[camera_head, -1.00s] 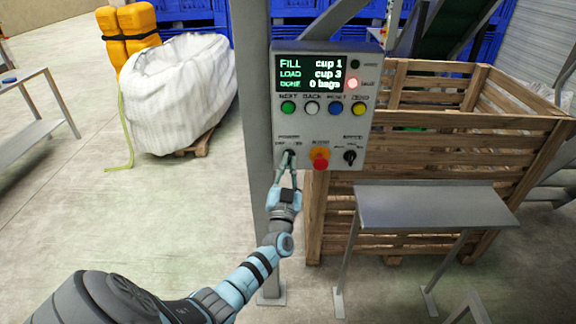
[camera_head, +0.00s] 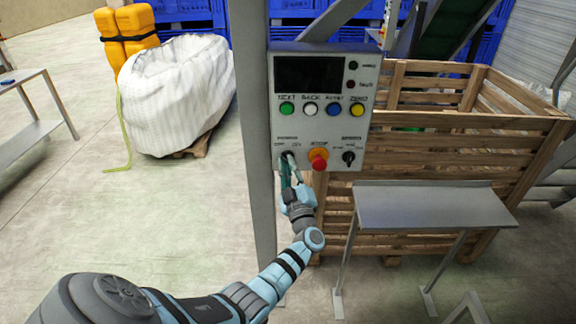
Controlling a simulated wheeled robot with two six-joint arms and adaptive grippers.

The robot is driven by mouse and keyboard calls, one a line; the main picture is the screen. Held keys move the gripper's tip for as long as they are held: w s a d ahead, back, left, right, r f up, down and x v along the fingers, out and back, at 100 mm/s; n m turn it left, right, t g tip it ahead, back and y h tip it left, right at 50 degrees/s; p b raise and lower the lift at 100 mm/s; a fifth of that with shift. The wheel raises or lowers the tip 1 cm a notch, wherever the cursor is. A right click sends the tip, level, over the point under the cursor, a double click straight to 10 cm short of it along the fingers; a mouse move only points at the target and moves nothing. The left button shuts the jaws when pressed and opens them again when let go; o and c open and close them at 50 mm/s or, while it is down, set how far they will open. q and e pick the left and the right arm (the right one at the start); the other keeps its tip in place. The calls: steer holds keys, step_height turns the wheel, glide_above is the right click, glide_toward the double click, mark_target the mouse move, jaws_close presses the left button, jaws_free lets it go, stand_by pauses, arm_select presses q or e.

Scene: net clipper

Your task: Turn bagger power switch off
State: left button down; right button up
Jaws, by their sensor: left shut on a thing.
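The bagger control panel (camera_head: 325,110) is a grey box on a grey post. Its display (camera_head: 309,72) is dark and the lamps beside it are unlit. The power switch sits at the panel's lower left, under a label with off and on marks, and is mostly hidden by my gripper. My left gripper (camera_head: 288,162) reaches up from below with its fingertips at the switch, shut on the power switch. The exact angle of the knob cannot be seen. My right gripper is not in view.
A red stop button (camera_head: 319,162) on an orange base sits just right of the switch, with a black speed knob (camera_head: 348,158) beyond it. A metal table (camera_head: 433,207) and wooden crate (camera_head: 450,140) stand at the right.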

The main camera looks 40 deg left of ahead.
arm_select(q)
steer(key=shift+f+n+g, duration=0.1)
steer(key=shift+n+g, duration=0.3)
steer(key=shift+n, duration=0.7)
steer(key=c, duration=1.7)
jaws_free()
steer(key=v, duration=1.2)
steer(key=shift+d, duration=0.15)
steer(key=shift+w, duration=0.1)
